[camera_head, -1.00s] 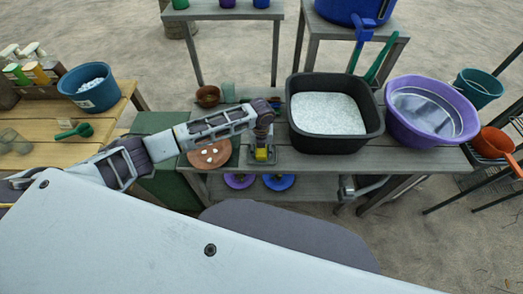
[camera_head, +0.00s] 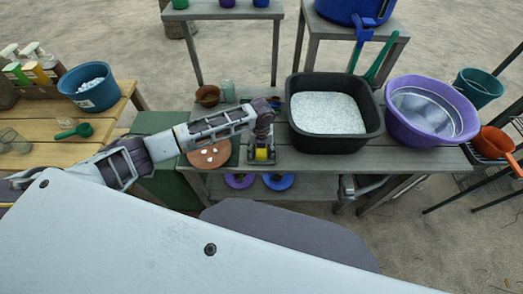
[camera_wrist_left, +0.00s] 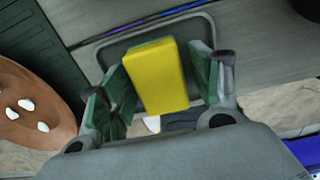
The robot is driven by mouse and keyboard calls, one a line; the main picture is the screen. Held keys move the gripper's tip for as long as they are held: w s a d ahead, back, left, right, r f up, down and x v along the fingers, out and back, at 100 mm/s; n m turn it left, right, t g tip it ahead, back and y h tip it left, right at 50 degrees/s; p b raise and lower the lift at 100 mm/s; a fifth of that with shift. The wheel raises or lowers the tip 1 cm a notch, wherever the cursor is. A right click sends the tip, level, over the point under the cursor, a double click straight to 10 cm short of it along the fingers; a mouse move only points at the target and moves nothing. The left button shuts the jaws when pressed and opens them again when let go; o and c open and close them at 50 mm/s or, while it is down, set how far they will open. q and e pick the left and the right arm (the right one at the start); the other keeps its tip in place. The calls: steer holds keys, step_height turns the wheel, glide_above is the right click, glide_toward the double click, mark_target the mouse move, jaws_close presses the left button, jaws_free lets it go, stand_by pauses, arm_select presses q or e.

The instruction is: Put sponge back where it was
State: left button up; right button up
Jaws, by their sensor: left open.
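The sponge (camera_head: 261,155) is a yellow block with a green layer. It also shows in the left wrist view (camera_wrist_left: 156,78), inside the outline of a grey rounded tray (camera_wrist_left: 112,50) near the front edge of the grey table. My left gripper (camera_head: 262,146) is above the sponge in the head view. In the left wrist view the green-padded fingers of the left gripper (camera_wrist_left: 158,66) stand apart, one on each side of the sponge. A gap shows at the right finger; I cannot tell whether the left finger touches. My right gripper is not in view.
A black basin (camera_head: 335,140) with pale contents stands just right of the gripper, with a purple tub (camera_head: 430,112) beyond it. A terracotta plate (camera_head: 210,160) with white pieces lies to the left. A brown pot (camera_head: 207,96) and a glass (camera_head: 229,91) stand behind the arm.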

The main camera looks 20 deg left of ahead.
mark_target(261, 150)
arm_select(q)
steer(key=shift+r, duration=0.15)
step_height(261, 150, up, 12)
stand_by(0.7)
steer(key=shift+a, duration=0.1)
stand_by(0.4)
